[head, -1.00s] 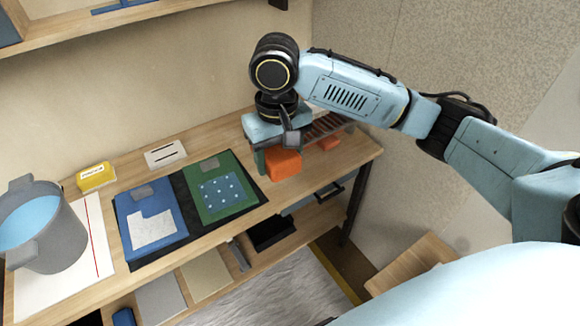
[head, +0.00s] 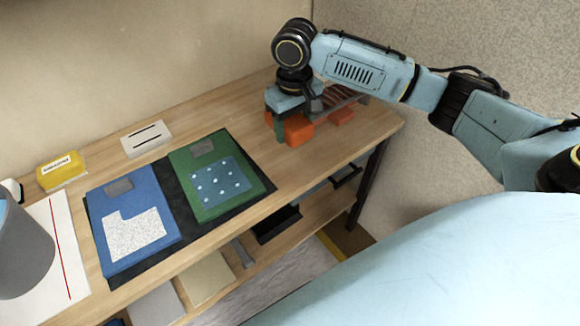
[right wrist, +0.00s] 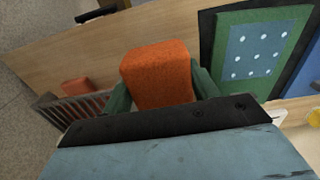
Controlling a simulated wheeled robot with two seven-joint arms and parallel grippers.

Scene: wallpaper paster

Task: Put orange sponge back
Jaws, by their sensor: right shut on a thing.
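The orange sponge (head: 299,131) is a soft block near the right end of the wooden table. My right gripper (head: 294,126) is shut on it, with a green finger on each side. In the right wrist view the sponge (right wrist: 158,75) sits between the two green fingers (right wrist: 160,92). I cannot tell whether its underside touches the tabletop. A second, smaller orange piece (head: 343,115) lies by the dark slatted rack (head: 340,97); it also shows in the right wrist view (right wrist: 77,87). My left gripper is not in view.
A green panel (head: 215,178) and a blue panel (head: 130,225) lie on a black mat left of the sponge. A yellow box (head: 62,170), a white slotted plate (head: 146,139) and a grey bucket (head: 22,255) stand farther left. Bare tabletop (head: 345,150) lies right of the sponge.

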